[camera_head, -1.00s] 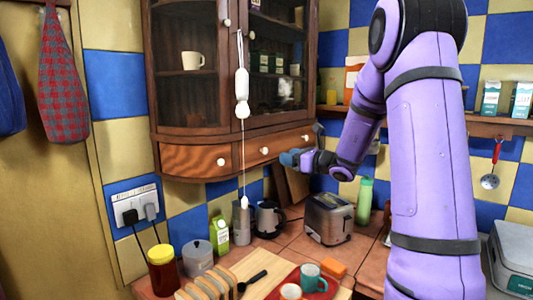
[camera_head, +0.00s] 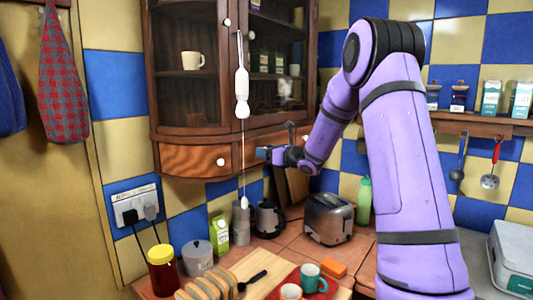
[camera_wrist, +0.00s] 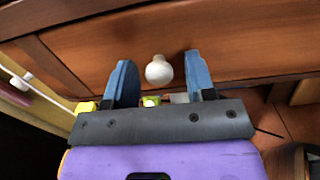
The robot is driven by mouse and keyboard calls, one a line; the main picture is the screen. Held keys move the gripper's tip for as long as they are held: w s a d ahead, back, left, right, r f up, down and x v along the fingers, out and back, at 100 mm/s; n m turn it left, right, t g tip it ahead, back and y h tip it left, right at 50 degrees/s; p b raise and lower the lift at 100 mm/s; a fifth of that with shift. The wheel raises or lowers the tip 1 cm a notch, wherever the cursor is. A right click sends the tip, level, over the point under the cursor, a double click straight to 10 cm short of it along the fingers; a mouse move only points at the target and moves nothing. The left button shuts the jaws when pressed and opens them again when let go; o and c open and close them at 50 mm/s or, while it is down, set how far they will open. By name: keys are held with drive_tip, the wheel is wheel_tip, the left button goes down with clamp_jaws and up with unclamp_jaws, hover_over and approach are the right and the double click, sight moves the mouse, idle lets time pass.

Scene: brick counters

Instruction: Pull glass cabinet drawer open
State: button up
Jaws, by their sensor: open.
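The wooden glass cabinet (camera_head: 185,100) hangs on the tiled wall with drawers along its bottom. The left drawer (camera_head: 190,161) has a white knob (camera_head: 221,162) and looks shut. The wider middle drawer, whose front fills the wrist view (camera_wrist: 240,40), also looks shut. Its white round knob (camera_wrist: 159,70) sits between my two blue fingers in that view. My gripper (camera_head: 264,152) is open in front of this drawer and hides its knob in the head view. I cannot tell whether the fingers reach beside the knob or stop just short of it.
Below are a toaster (camera_head: 328,219), a kettle (camera_head: 268,218), a green bottle (camera_head: 364,200) and a green-and-white carton (camera_head: 218,230) on the counter. A white pull cord (camera_head: 242,150) hangs before the cabinet, left of my gripper.

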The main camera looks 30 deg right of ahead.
clamp_jaws()
drive_tip(key=shift+s, duration=0.1)
drive_tip(key=v, duration=1.6)
drive_tip(key=shift+s, duration=0.1)
unclamp_jaws()
